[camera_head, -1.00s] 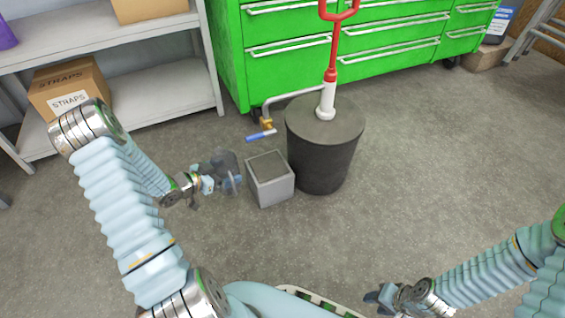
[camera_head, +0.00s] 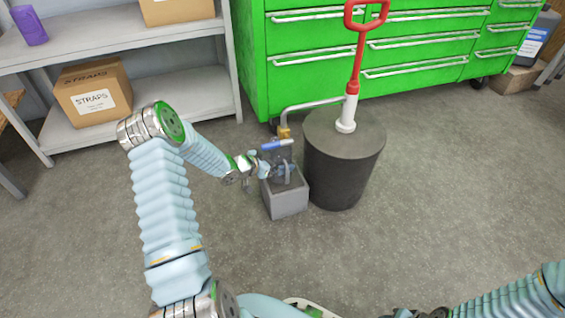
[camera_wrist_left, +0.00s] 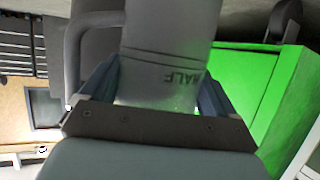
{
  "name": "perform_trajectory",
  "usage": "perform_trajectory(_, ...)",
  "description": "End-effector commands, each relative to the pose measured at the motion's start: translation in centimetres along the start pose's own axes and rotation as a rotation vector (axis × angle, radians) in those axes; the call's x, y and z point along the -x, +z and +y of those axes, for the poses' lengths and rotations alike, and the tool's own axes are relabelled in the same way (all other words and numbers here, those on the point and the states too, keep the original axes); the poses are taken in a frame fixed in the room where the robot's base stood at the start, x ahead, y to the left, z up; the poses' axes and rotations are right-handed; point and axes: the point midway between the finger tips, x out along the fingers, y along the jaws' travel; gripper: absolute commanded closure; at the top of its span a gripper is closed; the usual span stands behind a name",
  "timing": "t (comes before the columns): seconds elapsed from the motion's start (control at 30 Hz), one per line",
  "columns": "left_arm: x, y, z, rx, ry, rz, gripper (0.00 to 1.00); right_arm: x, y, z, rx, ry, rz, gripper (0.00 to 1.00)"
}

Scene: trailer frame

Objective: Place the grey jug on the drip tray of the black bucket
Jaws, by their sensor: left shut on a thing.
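The grey jug (camera_head: 286,172) is see-through and looks upright, over the top of the grey block-shaped drip tray (camera_head: 287,204). I cannot tell whether it touches the tray. The tray stands on the floor beside the black bucket (camera_head: 336,180). My left gripper (camera_head: 267,170) is shut on the jug from the left. In the left wrist view the jug (camera_wrist_left: 165,50) fills the space between the fingers, with a "HALF" mark and its handle at the left. My right gripper (camera_head: 410,314) is mostly cut off at the bottom edge, and its jaws are unclear.
A tap with a blue lever (camera_head: 277,145) hangs just above the jug on a bent pipe. A red-handled pump (camera_head: 352,85) rises from the bucket. Green drawers (camera_head: 300,75) and a grey shelf (camera_head: 190,104) with boxes stand behind. The floor in front is clear.

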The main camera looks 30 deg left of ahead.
Motion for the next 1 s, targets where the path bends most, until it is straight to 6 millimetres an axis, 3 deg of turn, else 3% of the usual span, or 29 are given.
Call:
perform_trajectory(0.1, -2.1, -0.1, 0.0, 0.001, 0.000, 0.000, 0.42, -0.7, 0.0, 0.3, 0.000, 0.000, 0.001, 0.57)
perform_trajectory(0.17, -2.3, 0.8, 0.0, 0.003, 0.000, -0.001, 0.42, -0.9, 0.0, 0.4, -0.001, 0.000, 0.002, 0.57)
perform_trajectory(0.57, -2.4, 1.2, 0.0, 0.000, 0.000, 0.001, 0.42, -1.2, 0.0, 0.5, -0.001, 0.000, 0.003, 0.57)
perform_trajectory(0.6, -2.3, 1.0, 0.0, 0.000, 0.000, 0.001, 0.05, -1.1, 0.0, 0.4, -0.001, 0.000, 0.003, 0.57)
perform_trajectory(0.63, -2.3, 1.0, 0.0, 0.000, 0.000, 0.001, 0.00, -1.0, 0.0, 0.4, -0.001, 0.000, 0.003, 0.57)
perform_trajectory(0.9, -2.2, 0.8, 0.0, 0.000, 0.000, 0.001, 0.00, -0.8, 0.0, 0.3, -0.001, 0.000, 0.003, 0.57)
perform_trajectory(1.0, -1.3, 0.6, -0.1, 0.000, -0.002, 0.000, 0.00, -0.5, 0.0, 0.2, 0.000, 0.000, 0.002, 0.57)
